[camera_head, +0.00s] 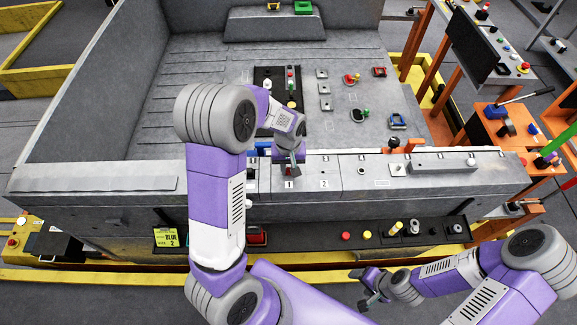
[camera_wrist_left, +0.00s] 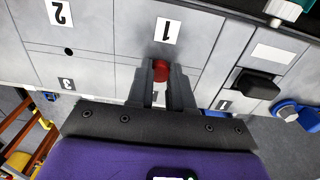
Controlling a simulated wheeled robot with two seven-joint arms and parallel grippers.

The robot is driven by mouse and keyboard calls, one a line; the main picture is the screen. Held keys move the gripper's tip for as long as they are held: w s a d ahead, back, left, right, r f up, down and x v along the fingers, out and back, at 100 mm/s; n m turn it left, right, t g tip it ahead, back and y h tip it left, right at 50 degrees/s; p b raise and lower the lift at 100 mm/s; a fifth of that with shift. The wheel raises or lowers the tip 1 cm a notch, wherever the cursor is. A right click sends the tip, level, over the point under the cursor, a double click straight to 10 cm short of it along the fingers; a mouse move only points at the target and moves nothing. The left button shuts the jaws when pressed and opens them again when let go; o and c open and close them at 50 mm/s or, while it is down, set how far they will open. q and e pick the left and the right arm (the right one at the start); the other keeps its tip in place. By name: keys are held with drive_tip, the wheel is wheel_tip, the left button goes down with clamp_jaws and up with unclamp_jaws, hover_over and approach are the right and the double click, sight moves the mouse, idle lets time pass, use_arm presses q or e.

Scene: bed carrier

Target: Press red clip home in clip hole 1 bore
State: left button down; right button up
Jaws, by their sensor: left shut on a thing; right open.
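My left gripper (camera_head: 289,160) is at the rear ledge of the bed, just above the label 1 (camera_head: 289,184). In the left wrist view the left gripper (camera_wrist_left: 165,80) is shut on the red clip (camera_wrist_left: 160,71), whose rounded red end shows between the fingertips. The clip is close to the grey panel, below the upside-down label 1 (camera_wrist_left: 167,31). The clip hole 1 bore is not visible; I cannot tell whether the clip is in it. My right gripper (camera_head: 368,288) is open and empty, low in front of the bed, away from the panel.
Label 2 (camera_head: 324,184) is right of label 1. A black shelf (camera_head: 330,234) with red and yellow knobs runs below the ledge. A black handle (camera_wrist_left: 257,84) and a blue part (camera_wrist_left: 291,113) lie right in the wrist view. Orange stands (camera_head: 497,135) are at the right.

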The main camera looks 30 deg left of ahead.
sight(288, 170)
use_arm(q)
drive_tip(key=shift+r, duration=0.1)
drive_tip(key=shift+r+p, duration=0.65)
drive_tip(key=shift+r, duration=0.1)
drive_tip(key=shift+f+b, duration=0.75)
drive_tip(key=shift+f, duration=0.05)
idle(1.1)
drive_tip(key=c, duration=0.9)
unclamp_jaws()
drive_tip(key=shift+c, duration=0.2)
drive_tip(key=shift+r, duration=0.1)
wheel_tip(288, 170, up, 7)
drive_tip(key=shift+r, duration=0.15)
